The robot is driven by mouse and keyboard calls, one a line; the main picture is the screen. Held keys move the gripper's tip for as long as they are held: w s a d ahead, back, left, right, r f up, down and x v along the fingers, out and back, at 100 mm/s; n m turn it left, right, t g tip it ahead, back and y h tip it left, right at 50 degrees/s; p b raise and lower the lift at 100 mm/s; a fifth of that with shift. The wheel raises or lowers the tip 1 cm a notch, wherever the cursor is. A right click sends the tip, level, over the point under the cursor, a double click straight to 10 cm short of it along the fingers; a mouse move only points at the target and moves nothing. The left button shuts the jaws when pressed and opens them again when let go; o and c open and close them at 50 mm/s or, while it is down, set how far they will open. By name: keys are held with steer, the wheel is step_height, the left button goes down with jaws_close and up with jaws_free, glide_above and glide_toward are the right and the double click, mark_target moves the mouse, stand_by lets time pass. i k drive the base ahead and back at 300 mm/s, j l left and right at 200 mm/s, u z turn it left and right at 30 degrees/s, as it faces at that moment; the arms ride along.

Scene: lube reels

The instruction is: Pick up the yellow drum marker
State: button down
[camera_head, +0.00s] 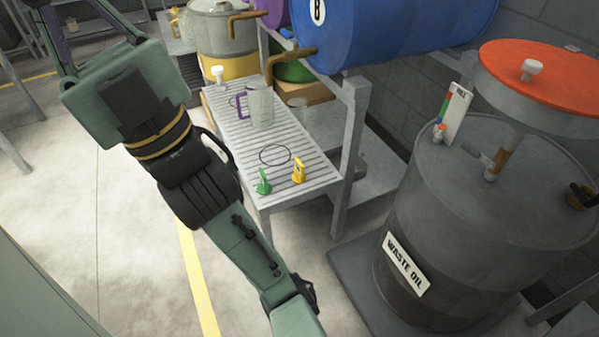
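The yellow drum marker (299,171) stands upright on the slatted grey bench (238,139), near its front right corner. A similar green marker (263,183) stands just to its left, apart from it. My gripper (115,85) is at the upper left, over the floor and well away from the yellow marker. Its fingers run up past the top edge of the picture, so the fingertips are hidden. I cannot tell how far they are apart or whether they hold anything.
A clear jug (260,107) with a purple handle and a white-capped fitting (218,74) stand on the bench. A blue drum (390,30) lies on a rack behind. A waste oil drum (440,220) with a raised red lid (545,70) stands right. Floor left of the bench is clear.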

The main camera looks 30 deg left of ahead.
mark_target(298, 177)
steer(key=i+l+u, duration=0.55)
steer(key=l+u, duration=0.15)
